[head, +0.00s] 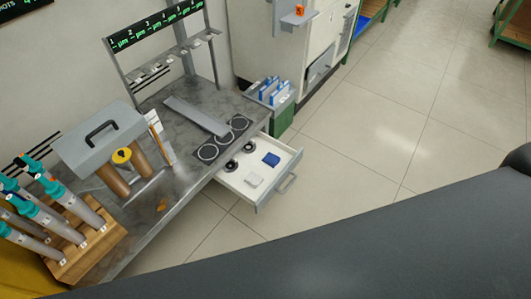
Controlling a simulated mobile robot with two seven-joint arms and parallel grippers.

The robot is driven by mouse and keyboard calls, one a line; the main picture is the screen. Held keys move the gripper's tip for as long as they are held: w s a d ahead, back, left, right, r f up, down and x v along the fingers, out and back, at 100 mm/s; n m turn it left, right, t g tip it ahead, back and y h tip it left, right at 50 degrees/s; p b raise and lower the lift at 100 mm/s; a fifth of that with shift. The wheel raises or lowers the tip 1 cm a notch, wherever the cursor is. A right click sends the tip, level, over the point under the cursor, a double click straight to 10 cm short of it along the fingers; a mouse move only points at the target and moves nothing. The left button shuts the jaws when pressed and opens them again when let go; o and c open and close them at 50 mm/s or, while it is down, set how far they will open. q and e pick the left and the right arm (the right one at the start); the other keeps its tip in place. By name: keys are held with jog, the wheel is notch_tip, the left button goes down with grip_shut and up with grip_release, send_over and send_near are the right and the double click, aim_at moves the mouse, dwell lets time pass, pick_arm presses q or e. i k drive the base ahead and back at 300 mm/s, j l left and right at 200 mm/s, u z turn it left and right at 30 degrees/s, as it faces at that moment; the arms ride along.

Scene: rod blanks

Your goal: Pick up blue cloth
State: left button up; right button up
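The blue cloth (271,159) is a small, folded-looking blue square. It lies in an open white drawer (238,185) that sticks out from under the grey workbench. In the drawer it lies beside a white square piece (254,180) and two dark round parts (249,147). Neither of my grippers shows in the head view.

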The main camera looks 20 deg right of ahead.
aim_at(271, 159)
jog(key=i+l+u, duration=0.25)
jog(key=i+l, duration=0.2)
jog(key=i, duration=0.2)
jog(key=i+l+u, duration=0.25)
jog(key=i+l, duration=0.35)
